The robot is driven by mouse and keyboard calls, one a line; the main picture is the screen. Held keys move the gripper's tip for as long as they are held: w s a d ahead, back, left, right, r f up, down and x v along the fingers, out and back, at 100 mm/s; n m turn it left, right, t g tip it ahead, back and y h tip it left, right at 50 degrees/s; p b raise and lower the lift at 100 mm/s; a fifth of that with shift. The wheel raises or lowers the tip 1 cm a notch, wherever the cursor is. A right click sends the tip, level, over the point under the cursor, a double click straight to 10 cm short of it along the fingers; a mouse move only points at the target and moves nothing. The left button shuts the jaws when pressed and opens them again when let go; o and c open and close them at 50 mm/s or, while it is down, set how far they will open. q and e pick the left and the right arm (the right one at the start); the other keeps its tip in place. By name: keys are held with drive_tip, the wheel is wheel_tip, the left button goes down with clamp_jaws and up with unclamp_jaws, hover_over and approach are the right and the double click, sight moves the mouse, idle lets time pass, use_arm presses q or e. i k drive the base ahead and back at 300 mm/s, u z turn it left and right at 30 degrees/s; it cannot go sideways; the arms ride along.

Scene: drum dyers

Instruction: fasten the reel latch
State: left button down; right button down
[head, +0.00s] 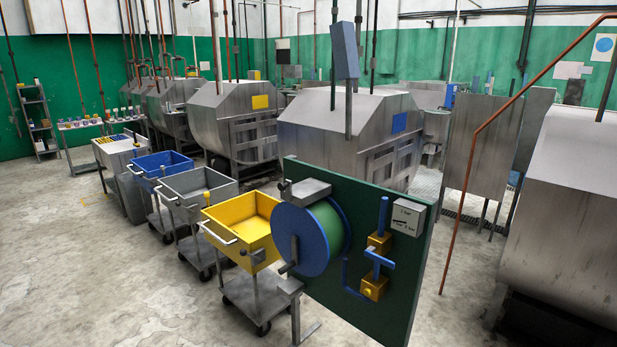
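The reel (303,243) has blue rims and a green drum and is mounted on the left part of a dark green upright panel (390,290). A grey block with a short bar (305,191) sits at the top of the reel. Neither of my grippers is in view.
On the panel, right of the reel, are two brass valves with blue handles (380,262) and a grey sign (408,218). A yellow cart (255,232) stands close left of the reel, with grey and blue carts behind. Large metal drums stand behind.

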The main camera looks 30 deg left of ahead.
sight(287, 186)
drive_tip(key=u, duration=0.2)
drive_tip(key=i, duration=0.65)
drive_tip(key=u, duration=0.85)
drive_tip(key=i, duration=0.35)
drive_tip(key=u, duration=0.35)
